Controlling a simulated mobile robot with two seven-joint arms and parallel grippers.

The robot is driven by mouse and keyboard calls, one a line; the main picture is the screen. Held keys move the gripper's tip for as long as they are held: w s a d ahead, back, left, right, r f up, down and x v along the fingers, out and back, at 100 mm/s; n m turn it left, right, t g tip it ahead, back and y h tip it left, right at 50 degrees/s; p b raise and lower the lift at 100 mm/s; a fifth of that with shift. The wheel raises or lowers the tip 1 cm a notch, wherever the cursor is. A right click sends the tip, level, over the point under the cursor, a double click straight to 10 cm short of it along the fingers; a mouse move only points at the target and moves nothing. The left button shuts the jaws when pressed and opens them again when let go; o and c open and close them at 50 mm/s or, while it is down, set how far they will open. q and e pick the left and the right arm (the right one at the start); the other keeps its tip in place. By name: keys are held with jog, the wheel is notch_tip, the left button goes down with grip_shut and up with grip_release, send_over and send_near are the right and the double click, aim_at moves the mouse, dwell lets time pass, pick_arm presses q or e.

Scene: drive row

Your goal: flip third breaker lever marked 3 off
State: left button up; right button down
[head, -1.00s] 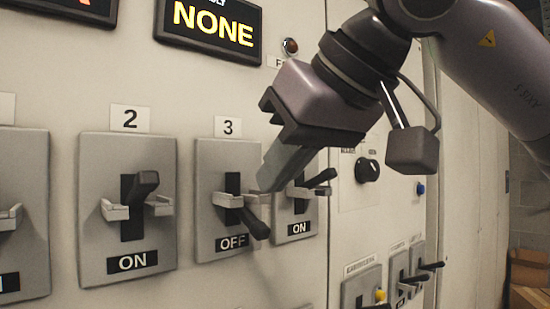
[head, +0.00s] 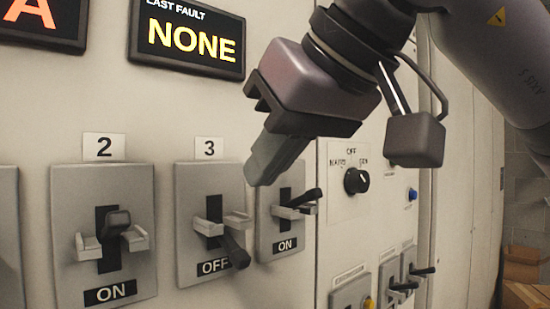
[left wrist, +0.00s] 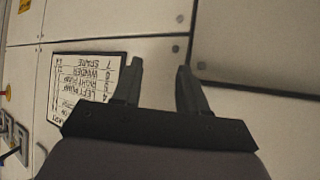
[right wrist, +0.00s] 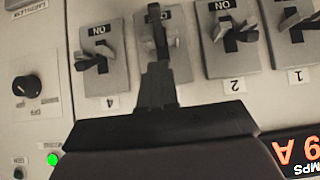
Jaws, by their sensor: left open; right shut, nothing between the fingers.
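Breaker 3 (head: 188,250) is a grey plate under a white card marked 3 (head: 209,147). Its black lever (head: 236,250) points down and out, and the plate reads OFF (head: 214,267). Pale guard tabs flank the lever. My right gripper (head: 261,176) is shut and empty, above and right of breaker 3, apart from the lever. In the right wrist view its fingers (right wrist: 156,82) overlap part of breaker 3, whose lever (right wrist: 157,30) shows beyond them. My left gripper (left wrist: 157,82) is open and empty in the left wrist view, before a panel with a printed list (left wrist: 88,90).
Breaker 2 (head: 70,250) stands left and breaker 4 (head: 268,225) right, both reading ON, with levers close to breaker 3. A rotary knob (head: 357,180) and smaller breakers (head: 408,275) lie further right. A display (head: 187,37) reads NONE above.

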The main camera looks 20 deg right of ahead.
jog(key=s+d+r+b, duration=0.1)
jog(key=s+d+r, duration=0.2)
jog(key=s, duration=0.6)
jog(key=shift+d+r, duration=0.15)
jog(key=shift+r, duration=0.35)
jog(key=shift+s, duration=0.1)
